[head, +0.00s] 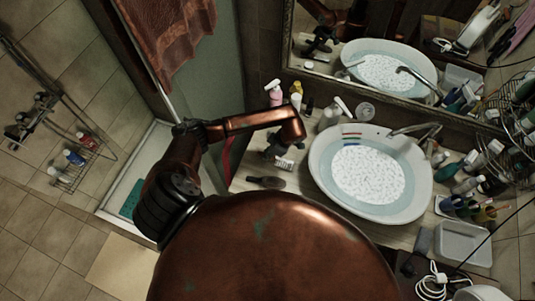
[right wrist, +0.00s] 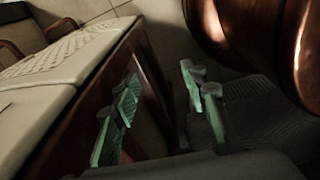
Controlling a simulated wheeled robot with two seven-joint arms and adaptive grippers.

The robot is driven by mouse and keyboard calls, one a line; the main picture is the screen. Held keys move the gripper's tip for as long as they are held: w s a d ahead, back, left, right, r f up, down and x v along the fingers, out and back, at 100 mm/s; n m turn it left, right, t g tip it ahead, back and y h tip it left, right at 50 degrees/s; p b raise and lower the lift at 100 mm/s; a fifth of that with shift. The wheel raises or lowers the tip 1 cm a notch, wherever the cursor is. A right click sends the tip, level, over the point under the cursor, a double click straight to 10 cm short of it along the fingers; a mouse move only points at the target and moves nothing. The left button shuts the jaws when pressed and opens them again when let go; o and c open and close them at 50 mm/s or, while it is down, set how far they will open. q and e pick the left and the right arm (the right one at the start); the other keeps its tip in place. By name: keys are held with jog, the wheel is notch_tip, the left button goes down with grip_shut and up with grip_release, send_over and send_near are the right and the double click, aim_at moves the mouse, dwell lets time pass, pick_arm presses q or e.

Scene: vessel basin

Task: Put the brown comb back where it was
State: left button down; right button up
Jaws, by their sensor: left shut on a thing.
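A dark brown, brush-like thing (head: 265,182) lies on the counter left of the basin in the head view. It may be the brown comb, but it is too dim to be sure. My left gripper (head: 274,153) hangs over the counter just above it in the picture, beside a white tube with dark print (head: 284,165). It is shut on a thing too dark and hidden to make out. My right gripper (right wrist: 160,108) shows in the right wrist view with its green-padded fingers wide apart and nothing between them, away from the counter items.
The white vessel basin (head: 421,190) stands right of my left gripper, under a curved tap (head: 416,129). A pink spray bottle (head: 274,93) and other bottles stand along the back. More bottles and a whitish tray (head: 463,243) crowd the right. The counter's front left is mostly bare.

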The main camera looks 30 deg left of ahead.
pick_arm(q)
jog(key=shift+f, duration=0.6)
pick_arm(e)
jog(key=shift+s, duration=0.3)
pick_arm(q)
jog(key=shift+f, duration=0.15)
jog(key=c, duration=1.8)
grip_release()
jog(key=shift+c, duration=0.2)
pick_arm(e)
jog(key=shift+a+f, duration=0.1)
jog(key=shift+a, duration=0.1)
jog(key=shift+w, duration=0.1)
